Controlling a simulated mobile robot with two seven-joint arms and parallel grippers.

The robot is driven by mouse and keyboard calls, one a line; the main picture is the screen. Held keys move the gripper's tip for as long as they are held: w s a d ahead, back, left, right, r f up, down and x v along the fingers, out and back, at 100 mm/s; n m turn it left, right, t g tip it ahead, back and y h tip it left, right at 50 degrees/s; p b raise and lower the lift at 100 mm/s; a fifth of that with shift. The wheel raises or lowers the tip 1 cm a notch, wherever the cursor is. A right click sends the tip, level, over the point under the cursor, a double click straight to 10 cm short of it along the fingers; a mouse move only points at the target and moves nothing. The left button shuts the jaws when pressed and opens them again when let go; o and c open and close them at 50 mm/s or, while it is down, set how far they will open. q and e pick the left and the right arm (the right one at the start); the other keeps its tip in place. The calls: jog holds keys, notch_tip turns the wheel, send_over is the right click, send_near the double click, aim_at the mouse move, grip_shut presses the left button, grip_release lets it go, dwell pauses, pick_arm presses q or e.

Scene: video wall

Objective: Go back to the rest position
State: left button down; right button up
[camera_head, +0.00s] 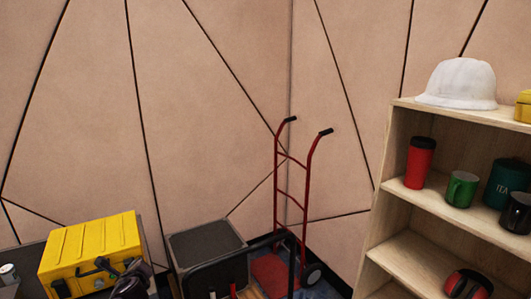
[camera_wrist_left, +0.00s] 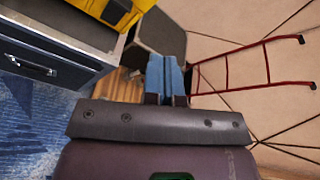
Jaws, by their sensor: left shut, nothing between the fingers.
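My left gripper (camera_wrist_left: 167,62) shows in the left wrist view as two blue fingers pressed together, with nothing between them. It is in front of a dark grey box and wood-coloured flooring or board, touching neither as far as I can tell. In the head view a dark purplish part at the bottom left, before the yellow toolbox (camera_head: 92,250), looks like part of my left arm; its fingers cannot be made out there. My right gripper shows in neither view.
A dark grey box (camera_head: 205,243) and a red hand truck (camera_head: 279,190) stand by the wall. A wooden shelf (camera_head: 400,150) at right holds a white hard hat (camera_head: 458,82), a red tumbler (camera_head: 420,162), a green mug (camera_head: 461,188) and red ear muffs (camera_head: 468,285). A drawer cabinet (camera_wrist_left: 50,68) is at left.

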pick_arm(q)
jog(key=d+r+n+t+h, duration=0.1)
jog(key=d+r+n+h, duration=0.1)
jog(key=d+r+n, duration=0.15)
jog(key=s+d+f+n+h+b, duration=0.1)
jog(key=s+d+f+n+h, duration=0.3)
jog(key=s+d+n, duration=0.7)
jog(key=s+a+f+n+g+b, duration=0.1)
jog(key=s+f+n, duration=0.3)
jog(key=s, duration=0.9)
jog(key=s+f+n+g, duration=0.1)
jog(key=s+f+n, duration=0.4)
jog(key=s, duration=0.8)
jog(key=shift+a+f+b, duration=0.4)
jog(key=shift+f, duration=0.3)
jog(key=shift+s+a, duration=0.1)
jog(key=shift+s, duration=0.05)
